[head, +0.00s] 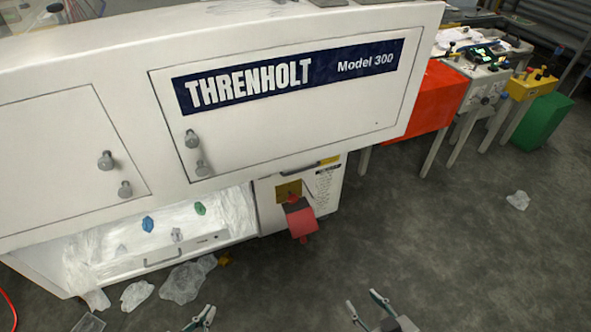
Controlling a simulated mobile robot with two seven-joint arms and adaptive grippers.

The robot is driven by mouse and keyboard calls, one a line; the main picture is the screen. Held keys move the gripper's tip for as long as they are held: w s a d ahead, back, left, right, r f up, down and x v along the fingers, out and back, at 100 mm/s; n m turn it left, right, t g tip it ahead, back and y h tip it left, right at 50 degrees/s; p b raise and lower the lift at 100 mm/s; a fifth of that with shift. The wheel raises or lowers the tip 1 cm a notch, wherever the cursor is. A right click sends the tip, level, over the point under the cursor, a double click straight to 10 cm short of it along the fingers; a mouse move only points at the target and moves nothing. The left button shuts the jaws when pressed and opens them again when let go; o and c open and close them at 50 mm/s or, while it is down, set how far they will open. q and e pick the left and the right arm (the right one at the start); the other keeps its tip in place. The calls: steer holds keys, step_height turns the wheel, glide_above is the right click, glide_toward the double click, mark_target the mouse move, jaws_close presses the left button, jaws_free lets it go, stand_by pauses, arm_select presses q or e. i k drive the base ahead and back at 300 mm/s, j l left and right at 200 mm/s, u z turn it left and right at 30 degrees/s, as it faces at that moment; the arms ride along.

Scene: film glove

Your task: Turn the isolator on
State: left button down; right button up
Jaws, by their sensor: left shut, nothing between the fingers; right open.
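The isolator shows as a red block-shaped handle (301,222) in front of a yellow plate (288,190). It is on the white panel (327,188) at the lower right of the Threnholt machine (230,130). The handle hangs downward at a tilt. My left gripper (207,312) is at the bottom edge, left of and below the handle, shut and apart from it. My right gripper (362,300) is at the bottom edge, right of and below the handle, open and empty. Most of both grippers is cut off by the frame.
Crumpled clear film (181,283) lies on the floor by the machine's open lower bay (150,240). The machine's white hood overhangs the isolator panel. An orange box (433,95) and bench (480,80) stand at the right. The grey floor (450,220) between is mostly clear.

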mark_target(293, 198)
steer(key=i+l+u, duration=0.2)
steer(key=l+u, duration=0.15)
steer(key=l, duration=1.05)
steer(key=l+u, duration=0.35)
steer(key=l, duration=1.1)
